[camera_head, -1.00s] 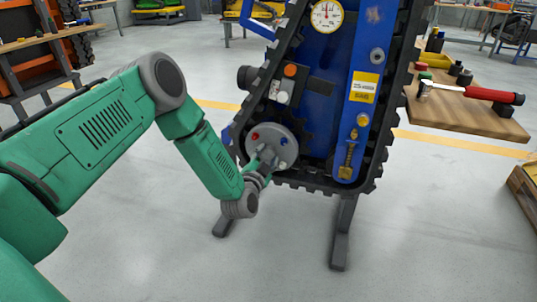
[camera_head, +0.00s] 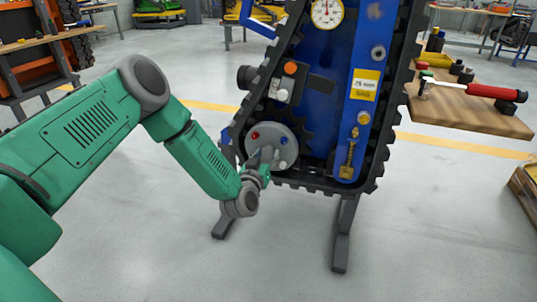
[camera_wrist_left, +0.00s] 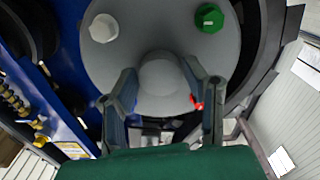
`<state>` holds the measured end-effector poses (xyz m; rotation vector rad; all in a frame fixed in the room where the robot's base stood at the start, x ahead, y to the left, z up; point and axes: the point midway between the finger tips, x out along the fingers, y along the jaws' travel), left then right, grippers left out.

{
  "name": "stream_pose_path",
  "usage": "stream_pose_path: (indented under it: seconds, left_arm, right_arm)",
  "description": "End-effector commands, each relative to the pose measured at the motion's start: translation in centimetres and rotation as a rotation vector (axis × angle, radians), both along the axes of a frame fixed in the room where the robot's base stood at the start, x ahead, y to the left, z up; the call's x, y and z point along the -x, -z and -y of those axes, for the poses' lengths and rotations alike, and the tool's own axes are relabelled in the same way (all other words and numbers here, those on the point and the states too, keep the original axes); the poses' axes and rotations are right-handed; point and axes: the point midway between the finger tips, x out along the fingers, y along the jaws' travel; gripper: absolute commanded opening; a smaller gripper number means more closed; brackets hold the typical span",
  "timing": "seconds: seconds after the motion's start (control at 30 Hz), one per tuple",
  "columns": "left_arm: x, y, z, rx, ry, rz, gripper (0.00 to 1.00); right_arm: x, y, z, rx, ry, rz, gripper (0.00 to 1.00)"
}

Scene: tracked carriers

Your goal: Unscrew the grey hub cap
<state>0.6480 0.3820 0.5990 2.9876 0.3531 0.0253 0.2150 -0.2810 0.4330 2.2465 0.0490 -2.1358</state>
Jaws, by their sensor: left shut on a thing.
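The grey hub cap (camera_wrist_left: 160,74) is a rounded grey knob at the centre of a grey wheel disc (camera_wrist_left: 225,55). In the head view the disc (camera_head: 271,136) sits low on the left of the blue tracked carrier. My left gripper (camera_wrist_left: 160,80) reaches the disc from the front, with a finger on each side of the cap, shut on it. In the head view the left gripper (camera_head: 264,156) largely hides the cap. White (camera_wrist_left: 103,28), green (camera_wrist_left: 209,18) and red (camera_wrist_left: 197,102) small caps sit around it; a blue one is partly behind a finger. My right gripper is not in view.
The carrier's blue frame (camera_head: 318,100) stands tilted inside a black track (camera_head: 402,70) on dark legs. At right a wooden bench (camera_head: 470,116) holds a red-handled tool (camera_head: 492,91) and several small parts. The floor in front is clear.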

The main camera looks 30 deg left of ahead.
Motion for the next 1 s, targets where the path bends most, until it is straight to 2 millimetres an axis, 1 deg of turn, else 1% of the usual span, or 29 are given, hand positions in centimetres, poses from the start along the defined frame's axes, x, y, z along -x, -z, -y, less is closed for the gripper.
stream_pose_path:
  seconds: [0.03,0.1,0.17,0.27,0.43,0.5,0.6,0.7,0.9,0.93,0.97,1.0]
  left_arm:
    - [0.1,0.3,0.0,0.0,0.002,-0.008,0.19]
    - [0.1,0.4,0.0,0.008,0.001,-0.006,0.19]
    - [0.2,0.4,0.0,0.05,0.0,0.004,0.19]
    - [0.2,0.6,-0.1,0.204,-0.002,0.04,0.19]
    - [0.2,0.8,-0.1,0.536,-0.004,0.122,0.19]
    - [0.2,0.5,-0.1,0.651,-0.003,0.147,0.2]
    - [0.2,0.4,-0.1,0.771,-0.004,0.176,0.2]
    - [0.2,0.4,-0.1,0.823,-0.004,0.188,0.19]
    - [0.2,0.4,-0.1,0.826,-0.004,0.189,0.19]
    - [0.2,0.4,-0.1,0.825,-0.004,0.19,0.47]
    - [0.2,0.4,-0.1,0.824,-0.004,0.19,0.55]
    - [0.1,0.3,-0.1,0.824,-0.003,0.191,0.55]
  right_arm:
    - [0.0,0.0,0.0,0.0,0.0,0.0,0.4]
    - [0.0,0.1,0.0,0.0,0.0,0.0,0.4]
    - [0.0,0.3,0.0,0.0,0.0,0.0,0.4]
    - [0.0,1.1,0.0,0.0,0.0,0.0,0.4]
    - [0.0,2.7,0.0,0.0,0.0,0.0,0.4]
    - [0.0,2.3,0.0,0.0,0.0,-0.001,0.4]
    - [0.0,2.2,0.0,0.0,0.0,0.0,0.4]
    - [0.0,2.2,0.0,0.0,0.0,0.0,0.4]
    - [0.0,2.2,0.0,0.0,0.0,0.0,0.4]
    - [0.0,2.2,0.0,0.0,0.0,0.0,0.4]
    - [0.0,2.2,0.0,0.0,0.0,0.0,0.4]
    - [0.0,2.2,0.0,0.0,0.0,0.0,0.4]
